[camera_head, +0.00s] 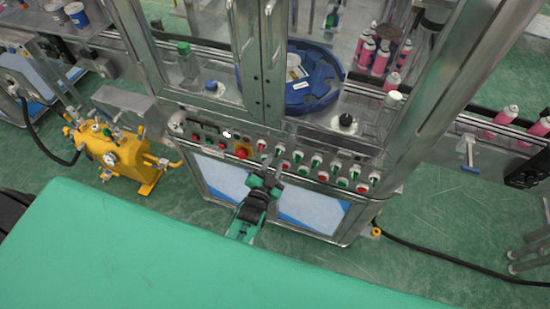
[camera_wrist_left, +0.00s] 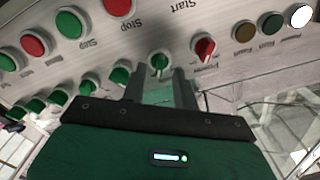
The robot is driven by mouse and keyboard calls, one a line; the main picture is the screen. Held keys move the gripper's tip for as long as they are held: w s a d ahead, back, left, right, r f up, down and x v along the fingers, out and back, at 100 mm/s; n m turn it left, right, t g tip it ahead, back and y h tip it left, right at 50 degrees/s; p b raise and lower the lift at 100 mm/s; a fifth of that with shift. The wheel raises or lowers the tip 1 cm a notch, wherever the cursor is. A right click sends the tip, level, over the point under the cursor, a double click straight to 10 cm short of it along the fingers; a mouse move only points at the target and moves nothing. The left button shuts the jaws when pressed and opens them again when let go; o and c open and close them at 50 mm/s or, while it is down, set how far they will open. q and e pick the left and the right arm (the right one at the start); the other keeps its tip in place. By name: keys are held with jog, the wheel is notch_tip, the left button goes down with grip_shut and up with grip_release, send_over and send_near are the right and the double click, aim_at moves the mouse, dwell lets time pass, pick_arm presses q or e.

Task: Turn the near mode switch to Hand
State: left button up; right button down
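The control panel (camera_head: 330,168) runs across the front of the steel machine, with rows of green and red knobs and buttons. My left gripper (camera_head: 272,165) is in front of its left-middle part. In the left wrist view, the two fingers of my left gripper (camera_wrist_left: 158,74) stand apart, with a green switch knob (camera_wrist_left: 160,62) in line with the gap between their tips. I cannot tell whether they touch it. A red switch knob (camera_wrist_left: 204,47) is just right of it. The labels beside these knobs are too small to read, so I cannot tell which says Hand. My right gripper is not in view.
A red mushroom button (camera_head: 242,153) is left of my gripper on the panel. Glass doors with metal handles rise above the panel. A green surface (camera_head: 170,255) fills the near foreground. A yellow pump unit (camera_head: 120,145) stands on the floor at left.

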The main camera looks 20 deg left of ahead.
pick_arm(q)
jog(key=shift+w, duration=0.8)
jog(key=c, duration=0.6)
grip_shut()
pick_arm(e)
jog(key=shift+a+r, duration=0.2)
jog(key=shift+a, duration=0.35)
